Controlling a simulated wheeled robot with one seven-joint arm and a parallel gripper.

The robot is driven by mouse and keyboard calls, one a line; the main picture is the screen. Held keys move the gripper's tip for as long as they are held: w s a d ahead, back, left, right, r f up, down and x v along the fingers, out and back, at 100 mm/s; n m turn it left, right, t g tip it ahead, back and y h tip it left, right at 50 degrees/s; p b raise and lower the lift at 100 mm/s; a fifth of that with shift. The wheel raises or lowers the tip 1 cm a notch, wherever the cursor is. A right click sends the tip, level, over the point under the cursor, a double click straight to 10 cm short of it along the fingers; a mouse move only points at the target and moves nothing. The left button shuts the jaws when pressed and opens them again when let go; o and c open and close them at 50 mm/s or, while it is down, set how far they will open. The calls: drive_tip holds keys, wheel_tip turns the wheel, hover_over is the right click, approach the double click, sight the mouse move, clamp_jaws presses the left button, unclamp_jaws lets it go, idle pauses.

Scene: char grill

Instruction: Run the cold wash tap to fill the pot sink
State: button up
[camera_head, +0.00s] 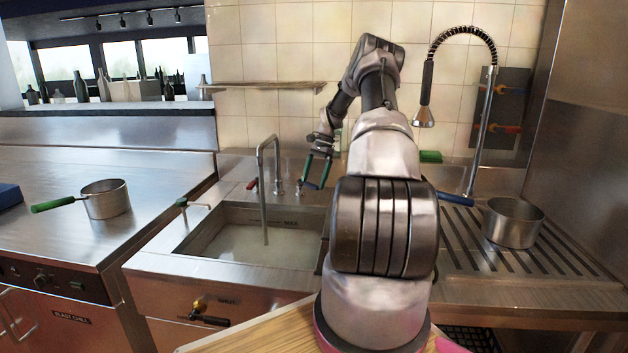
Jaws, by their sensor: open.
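The pot sink (190,232) is a square steel basin at centre left. A gooseneck spout (262,170) arches over it, and a pale vertical line below its mouth looks like running water (265,225). The pale grey surface in the basin (240,243) looks like shallow water below a dark marked line. A red-handled tap (252,184) stands left of the spout. A blue tap handle (309,185) stands right of it. My gripper (313,184) is open with dark green-edged fingers around or beside the blue handle; contact cannot be told. My arm hides the sink's right edge.
A green-handled pan (106,200) sits on the left counter. A steel pot (513,222) stands on the ribbed drainboard (470,245) at right. A spray hose (424,105) hangs above. A drain lever (208,319) sits on the front panel beside a "SHUT" label.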

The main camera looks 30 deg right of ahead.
drive_tip(key=shift+f, duration=0.1)
clamp_jaws()
drive_tip(key=shift+s+a, duration=0.1)
drive_tip(key=shift+a, duration=0.05)
drive_tip(key=shift+s+a+m+t, duration=0.1)
drive_tip(key=shift+a+m+t, duration=0.25)
drive_tip(key=shift+m, duration=0.35)
drive_tip(key=shift+s+a+m+t, duration=0.1)
drive_tip(key=shift+a+m+t, duration=0.2)
drive_tip(key=shift+m, duration=0.4)
drive_tip(key=a+m+t, duration=0.1)
drive_tip(key=m, duration=0.1)
drive_tip(key=shift+a+m, duration=0.3)
drive_tip(key=shift+w+a+m+t, duration=0.1)
drive_tip(key=shift+a+m+t, duration=0.25)
drive_tip(key=shift+a+m, duration=0.6)
drive_tip(key=shift+w+a+m+t+h, duration=0.15)
drive_tip(key=shift+a+m+t+h, duration=0.1)
drive_tip(key=shift+m, duration=0.55)
drive_tip(key=shift+w+a+m+t+h, duration=0.15)
drive_tip(key=shift+m+t, duration=0.1)
drive_tip(key=shift+m, duration=0.5)
